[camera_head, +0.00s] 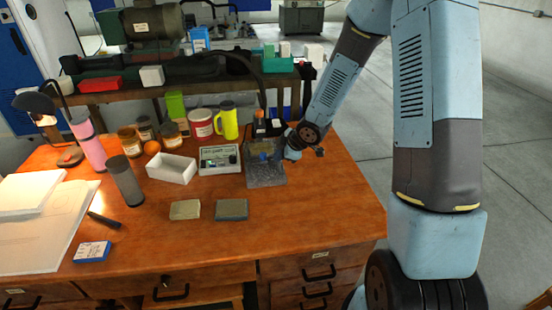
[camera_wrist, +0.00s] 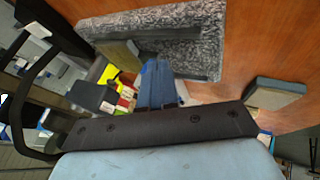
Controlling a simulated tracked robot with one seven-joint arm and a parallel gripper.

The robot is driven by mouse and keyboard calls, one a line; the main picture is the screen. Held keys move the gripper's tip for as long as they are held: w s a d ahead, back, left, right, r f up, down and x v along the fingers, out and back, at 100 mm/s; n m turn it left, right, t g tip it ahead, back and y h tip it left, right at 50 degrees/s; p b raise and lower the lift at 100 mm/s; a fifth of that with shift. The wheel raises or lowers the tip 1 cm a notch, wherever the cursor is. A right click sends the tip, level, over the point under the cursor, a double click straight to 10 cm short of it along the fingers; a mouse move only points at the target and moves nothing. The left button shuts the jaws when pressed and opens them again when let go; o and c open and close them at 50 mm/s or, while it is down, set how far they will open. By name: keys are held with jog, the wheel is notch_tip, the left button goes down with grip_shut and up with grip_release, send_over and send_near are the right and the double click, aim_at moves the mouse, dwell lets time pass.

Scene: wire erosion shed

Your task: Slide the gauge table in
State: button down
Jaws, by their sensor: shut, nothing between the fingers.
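A speckled grey stone block (camera_head: 266,175), which looks like the gauge table, stands on the wooden bench right of the white instrument box. It also shows as a rough grey slab with a recess in the wrist view (camera_wrist: 200,65). A small tan-grey block (camera_wrist: 118,54) is at its left side there. My gripper (camera_wrist: 156,66) is shut and empty, its blue fingers close to the slab's recess. In the head view my wrist comes in from the right beside the stone block. I cannot tell whether the fingertips touch the stone. My arm hides part of the space behind it.
Two flat stones, tan (camera_head: 185,210) and grey (camera_head: 231,210), lie in front. The instrument box (camera_head: 220,159) and white tray (camera_head: 171,168) are to the left. The bench's front right is clear.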

jog(key=v, duration=0.6)
dwell(0.4)
jog(key=s+d+r+m+t+h, duration=0.1)
jog(key=s+d+r+m+h, duration=0.25)
jog(key=d+r, duration=0.35)
jog(key=s+d+r+m+t+h, duration=0.1)
jog(key=s+d+r+m+h, duration=0.3)
jog(key=r, duration=0.5)
jog(key=s+d+r+m+g+y, duration=0.1)
jog(key=s+r+m, duration=0.4)
jog(key=s, duration=0.5)
jog(key=s+d+r+m+y, duration=0.1)
jog(key=s+r+m, duration=0.4)
jog(key=s, duration=0.5)
jog(key=shift+s+r+g, duration=0.25)
jog(key=shift+r+g, duration=0.15)
jog(key=shift+r, duration=0.1)
jog(key=shift+d, duration=0.2)
